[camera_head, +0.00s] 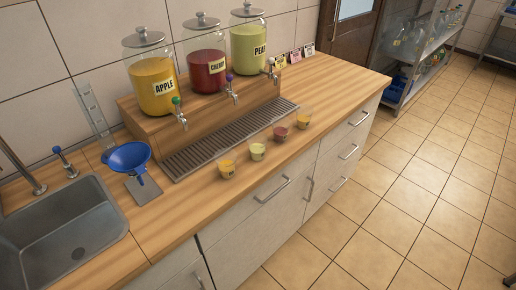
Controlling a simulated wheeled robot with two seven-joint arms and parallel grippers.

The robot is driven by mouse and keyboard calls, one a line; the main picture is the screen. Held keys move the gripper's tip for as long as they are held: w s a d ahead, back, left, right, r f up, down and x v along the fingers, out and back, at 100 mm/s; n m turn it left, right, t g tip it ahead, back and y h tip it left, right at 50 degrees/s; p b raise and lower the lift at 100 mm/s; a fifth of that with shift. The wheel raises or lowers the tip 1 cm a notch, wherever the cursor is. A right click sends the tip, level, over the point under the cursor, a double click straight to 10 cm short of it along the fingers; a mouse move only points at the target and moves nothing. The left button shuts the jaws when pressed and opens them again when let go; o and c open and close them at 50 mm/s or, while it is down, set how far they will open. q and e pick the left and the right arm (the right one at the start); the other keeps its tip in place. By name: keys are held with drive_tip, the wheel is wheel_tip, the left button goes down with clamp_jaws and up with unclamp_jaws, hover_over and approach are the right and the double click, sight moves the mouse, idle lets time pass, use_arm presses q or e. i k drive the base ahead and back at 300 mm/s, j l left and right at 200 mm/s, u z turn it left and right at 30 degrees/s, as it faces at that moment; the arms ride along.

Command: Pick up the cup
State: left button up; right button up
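Several small clear cups stand in a row along the counter's front edge. From left to right they are a yellow-orange cup (228,169), a pale yellow-green cup (257,151), a dark red cup (281,133) and an orange cup (303,121). They look upright and stand apart from each other. Behind them are three lidded glass dispensers with taps: apple (153,99), cherry (206,75) and pear (248,55). Neither of my grippers is in view, and nothing touches the cups.
A metal drip grate (232,137) lies between taps and cups. A blue funnel (127,155) on a stand and a sink (62,240) are at left. Small cards (294,57) stand at the back right. The tiled floor (400,190) beside the drawers is clear.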

sight(257, 141)
drive_tip(key=i+l+u, duration=0.1)
drive_tip(key=u, duration=0.4)
drive_tip(key=l+u, duration=0.5)
drive_tip(key=i+l+u, duration=0.1)
drive_tip(key=l+u, duration=0.2)
drive_tip(key=l, duration=0.85)
drive_tip(key=l+u, duration=0.3)
drive_tip(key=l, duration=0.85)
